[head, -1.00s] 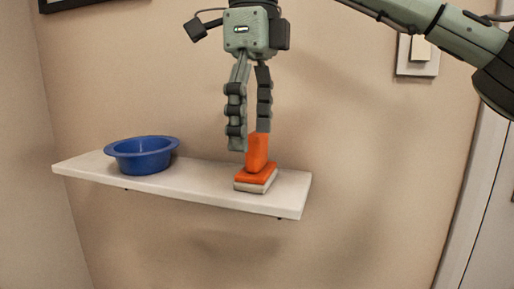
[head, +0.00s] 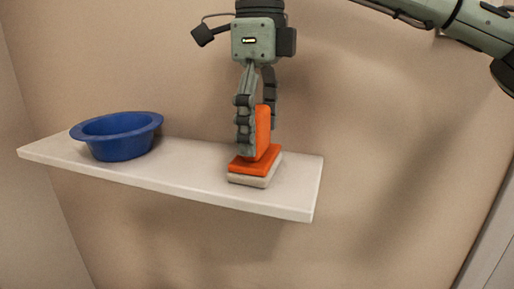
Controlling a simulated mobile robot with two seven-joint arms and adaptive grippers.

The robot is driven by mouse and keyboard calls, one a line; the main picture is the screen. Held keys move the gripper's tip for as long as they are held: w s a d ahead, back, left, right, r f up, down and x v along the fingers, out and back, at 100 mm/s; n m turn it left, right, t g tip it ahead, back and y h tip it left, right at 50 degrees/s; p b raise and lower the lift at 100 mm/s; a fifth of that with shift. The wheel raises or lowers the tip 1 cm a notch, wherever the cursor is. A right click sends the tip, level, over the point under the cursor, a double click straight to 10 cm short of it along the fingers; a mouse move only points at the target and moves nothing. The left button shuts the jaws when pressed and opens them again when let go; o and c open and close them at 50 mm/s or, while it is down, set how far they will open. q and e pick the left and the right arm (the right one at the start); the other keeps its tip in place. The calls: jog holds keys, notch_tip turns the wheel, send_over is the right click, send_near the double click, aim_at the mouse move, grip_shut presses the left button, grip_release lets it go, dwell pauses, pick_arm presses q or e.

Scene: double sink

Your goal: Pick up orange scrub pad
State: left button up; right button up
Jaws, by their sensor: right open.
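The orange scrub pad (head: 262,158) sits on the white shelf towards its right end. It has an upright orange handle, an orange base and a pale grey underside. My right gripper (head: 258,140) points down over it with its fingers apart. One finger is in front of the handle at its left, and the other is partly hidden behind the handle. The gripper is open, and I cannot tell whether either finger touches the handle. The pad rests flat on the shelf. My left gripper is not in view.
The white shelf (head: 190,182) is fixed to a beige wall. A blue bowl (head: 118,138) stands on its left part. The shelf between the bowl and the pad is clear. The shelf's right end lies just right of the pad.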

aim_at(258, 108)
jog(key=shift+f, duration=0.6)
jog(key=c, duration=1.4)
jog(key=shift+a+r, duration=0.1)
jog(key=shift+r, duration=2.05)
jog(key=s+a+r, duration=0.5)
jog(key=a+r, duration=0.1)
jog(key=a, duration=0.4)
jog(key=shift+s+r, duration=0.4)
